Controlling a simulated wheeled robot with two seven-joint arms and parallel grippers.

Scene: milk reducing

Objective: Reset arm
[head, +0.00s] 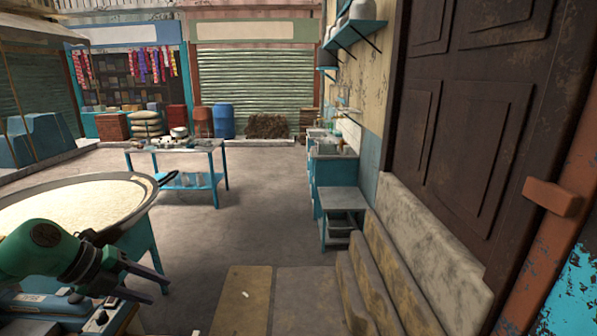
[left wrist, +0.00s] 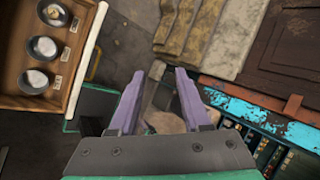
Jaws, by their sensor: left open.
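My left arm comes in from the lower left of the head view. My right gripper is not in either view.
A wide pan of pale milk (head: 80,203) stands on a teal stand at the left. A blue table (head: 185,148) with dishes stands beyond. Worn steps (head: 370,280) and a brown door (head: 470,110) line the right. A wooden tray (left wrist: 20,103) holds bowls. Middle floor is open.

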